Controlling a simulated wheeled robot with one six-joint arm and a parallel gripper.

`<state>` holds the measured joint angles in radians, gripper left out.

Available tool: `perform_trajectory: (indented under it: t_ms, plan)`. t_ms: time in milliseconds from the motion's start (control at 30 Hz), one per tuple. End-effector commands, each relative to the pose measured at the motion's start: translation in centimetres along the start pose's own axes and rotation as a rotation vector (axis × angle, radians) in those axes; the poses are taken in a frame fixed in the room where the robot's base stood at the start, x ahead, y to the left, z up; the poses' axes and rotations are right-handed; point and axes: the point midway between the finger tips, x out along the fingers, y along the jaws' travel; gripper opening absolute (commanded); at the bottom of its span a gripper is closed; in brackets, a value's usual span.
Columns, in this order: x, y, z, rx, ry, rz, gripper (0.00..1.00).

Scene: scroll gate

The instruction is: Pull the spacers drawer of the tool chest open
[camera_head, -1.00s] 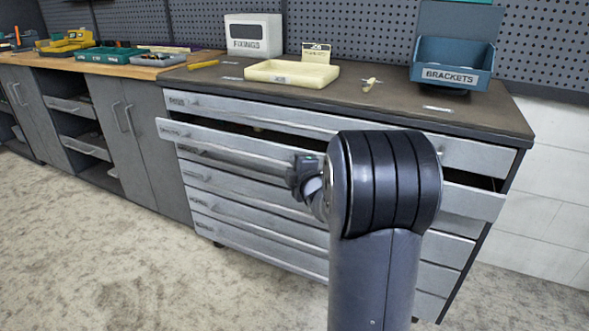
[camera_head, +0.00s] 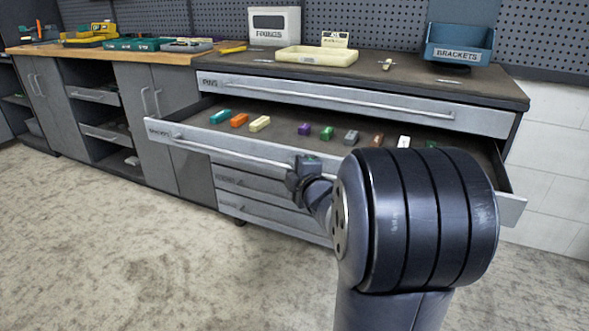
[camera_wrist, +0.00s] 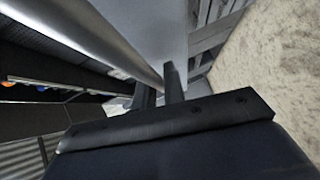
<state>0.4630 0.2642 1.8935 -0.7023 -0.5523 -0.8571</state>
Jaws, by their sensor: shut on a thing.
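The tool chest (camera_head: 365,116) stands ahead with its second drawer (camera_head: 480,192) from the top pulled well out. The label on this drawer's front is too small to read for certain. Several small coloured blocks lie in a row inside it. Its long bar handle (camera_head: 240,155) runs along the front and crosses the wrist view as a grey bar (camera_wrist: 105,38). My gripper (camera_head: 304,168) is at the middle of this handle and shut on it; its fingers (camera_wrist: 160,84) show at the bar in the wrist view. My arm hides the right part of the drawer front.
The top drawer (camera_head: 300,93) and the lower drawers (camera_head: 262,188) are shut. A cream tray (camera_head: 316,58), a FIXINGS box (camera_head: 274,26) and a blue BRACKETS bin (camera_head: 459,45) stand on the chest top. The carpet (camera_head: 130,235) before the chest is clear.

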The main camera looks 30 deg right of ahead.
Motion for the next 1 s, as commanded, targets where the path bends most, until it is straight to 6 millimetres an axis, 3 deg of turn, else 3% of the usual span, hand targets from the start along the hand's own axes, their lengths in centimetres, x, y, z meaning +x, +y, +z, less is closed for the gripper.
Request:
perform_trajectory:
  t_ms: [533, 567, 800, 1000]
  plan:
    - [-0.26, -0.30, -0.33, 0.000, 0.002, -0.004, 0.00]
    - [-0.26, -0.30, -0.33, 0.000, 0.002, -0.004, 0.13]
    - [-0.25, -0.18, -0.29, 0.000, 0.001, -0.002, 0.33]
    - [-0.26, -0.11, -0.27, 0.000, 0.001, -0.001, 0.33]
